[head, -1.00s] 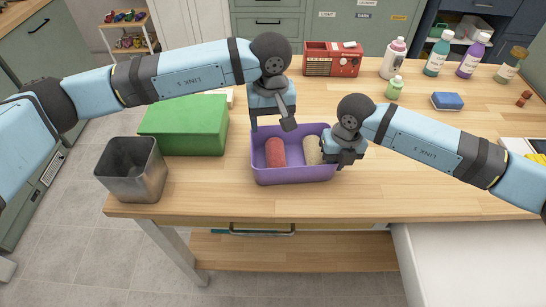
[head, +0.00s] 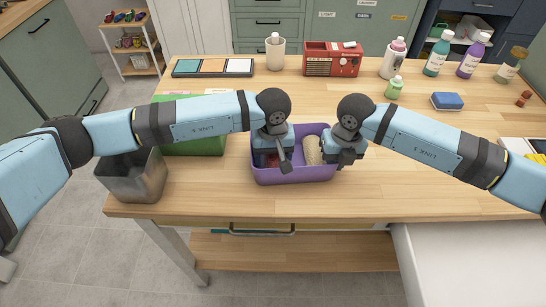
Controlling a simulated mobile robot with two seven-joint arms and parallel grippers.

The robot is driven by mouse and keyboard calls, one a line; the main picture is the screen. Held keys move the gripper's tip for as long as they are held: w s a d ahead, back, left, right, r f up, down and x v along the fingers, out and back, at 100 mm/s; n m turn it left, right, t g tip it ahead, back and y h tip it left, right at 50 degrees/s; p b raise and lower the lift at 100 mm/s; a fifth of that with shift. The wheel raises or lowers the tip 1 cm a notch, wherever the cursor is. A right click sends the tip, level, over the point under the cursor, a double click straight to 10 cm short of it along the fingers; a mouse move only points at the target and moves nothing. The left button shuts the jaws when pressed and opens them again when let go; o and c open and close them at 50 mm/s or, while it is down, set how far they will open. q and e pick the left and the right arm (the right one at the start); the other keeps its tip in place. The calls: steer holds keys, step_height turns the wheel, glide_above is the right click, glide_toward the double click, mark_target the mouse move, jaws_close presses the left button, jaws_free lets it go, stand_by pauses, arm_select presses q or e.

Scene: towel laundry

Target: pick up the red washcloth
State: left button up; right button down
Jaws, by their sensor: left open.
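The rolled red washcloth (head: 272,160) lies in the left part of the purple bin (head: 293,177), mostly hidden behind my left gripper. My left gripper (head: 272,163) is open and reaches down into the bin at the red washcloth; its fingertips are largely hidden. A rolled beige cloth (head: 313,150) lies to the right in the same bin. My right gripper (head: 340,161) is at the bin's right end, beside the beige cloth; its fingers are too hidden to tell their state.
A grey metal container (head: 133,180) and a green box (head: 195,145) stand left of the bin. The table right of the bin is partly clear beneath my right arm.

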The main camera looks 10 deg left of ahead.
arm_select(q)
steer(key=shift+f, duration=0.3)
steer(key=c, duration=0.7)
step_height(320, 180, up, 10)
steer(key=shift+r, duration=0.1)
arm_select(e)
steer(key=c, duration=1.3)
jaws_free()
steer(key=shift+o, duration=0.2)
steer(key=shift+r, duration=0.1)
step_height(320, 180, up, 12)
steer(key=shift+d, duration=0.45)
steer(key=shift+w, duration=0.1)
